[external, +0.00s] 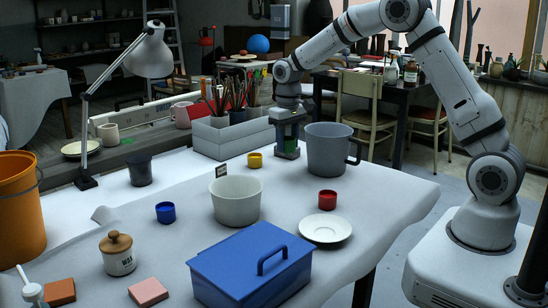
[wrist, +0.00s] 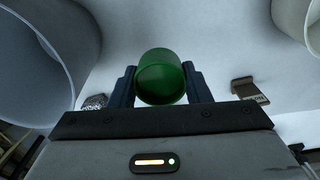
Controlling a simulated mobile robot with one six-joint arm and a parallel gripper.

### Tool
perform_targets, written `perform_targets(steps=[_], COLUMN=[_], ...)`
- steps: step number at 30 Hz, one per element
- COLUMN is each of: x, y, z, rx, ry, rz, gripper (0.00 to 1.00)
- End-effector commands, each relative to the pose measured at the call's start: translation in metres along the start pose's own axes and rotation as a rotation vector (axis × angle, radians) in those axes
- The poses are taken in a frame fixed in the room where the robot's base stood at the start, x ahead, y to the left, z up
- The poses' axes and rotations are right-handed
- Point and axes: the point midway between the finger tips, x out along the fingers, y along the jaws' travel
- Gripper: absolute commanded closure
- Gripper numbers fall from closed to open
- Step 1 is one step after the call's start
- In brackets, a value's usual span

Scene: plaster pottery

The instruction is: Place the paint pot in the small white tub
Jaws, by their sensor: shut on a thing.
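A green paint pot (wrist: 162,77) sits between the two fingers of my gripper (wrist: 160,86) in the wrist view, and the fingers are shut on it. In the external view my gripper (external: 288,148) points down at the table, left of the big grey mug, with a bit of green showing between the fingers. I cannot tell whether the pot touches the table. The small white tub (external: 237,208) stands in front and to the left of my gripper, and its inside looks empty. Part of a pale round vessel (wrist: 296,22) shows at the wrist view's right edge.
Yellow (external: 254,160), red (external: 327,199) and blue (external: 165,212) pots, a small label (external: 221,171), a saucer (external: 325,229) and a blue box (external: 250,270) surround the tub.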

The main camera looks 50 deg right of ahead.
Motion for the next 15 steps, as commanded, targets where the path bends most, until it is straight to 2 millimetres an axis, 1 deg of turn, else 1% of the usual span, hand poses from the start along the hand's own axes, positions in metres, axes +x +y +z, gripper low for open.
perform_targets(steps=[2, 10, 11, 15], x=[-0.009, -0.059, -0.055, -0.054], y=[0.000, 0.000, -0.008, -0.037], z=[-0.001, -0.001, 0.000, 0.002], rx=[0.000, 0.000, -0.006, -0.014], ry=[0.002, 0.006, 0.000, 0.001], rz=[0.000, -0.001, 0.000, 0.000], gripper=[0.80, 0.80, 0.80, 0.80])
